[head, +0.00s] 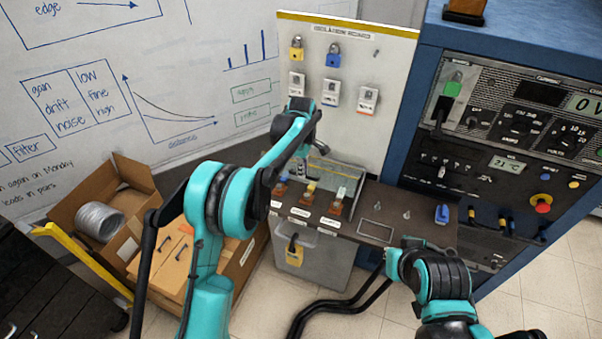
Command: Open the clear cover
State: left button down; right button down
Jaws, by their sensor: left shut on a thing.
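The clear cover (343,174) is a see-through panel at the back of a dark bench panel. Several small switches or terminals with coloured tops stand in front of and behind it. My left gripper (318,148) is at the cover's upper left edge and is shut on it; the fingertips are small and partly hidden by my own arm. How far the cover is tilted is hard to tell. My right arm (440,278) is folded at the lower right, and its gripper does not show.
An isolation board (394,75) with padlocks stands behind the cover. A blue instrument cabinet (412,90) is at the right. An open cardboard box (70,190) with a coil is at the left.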

pick_arm(q)
jog(key=shift+w+d+f, duration=0.15)
jog(key=shift+w+d, duration=0.05)
jog(key=shift+w, duration=0.1)
jog(key=c, duration=1.9)
grip_release()
jog(key=shift+w+f, duration=0.1)
jog(key=shift+w, duration=0.05)
jog(key=shift+w+d+f, duration=0.1)
jog(key=shift+w+f, duration=0.05)
jog(key=shift+w, duration=0.05)
jog(key=shift+s, duration=0.1)
jog(key=r, duration=0.8)
jog(key=s+r, duration=0.1)
jog(key=r, duration=0.3)
jog(key=shift+a+r, duration=0.15)
jog(key=shift+a, duration=0.1)
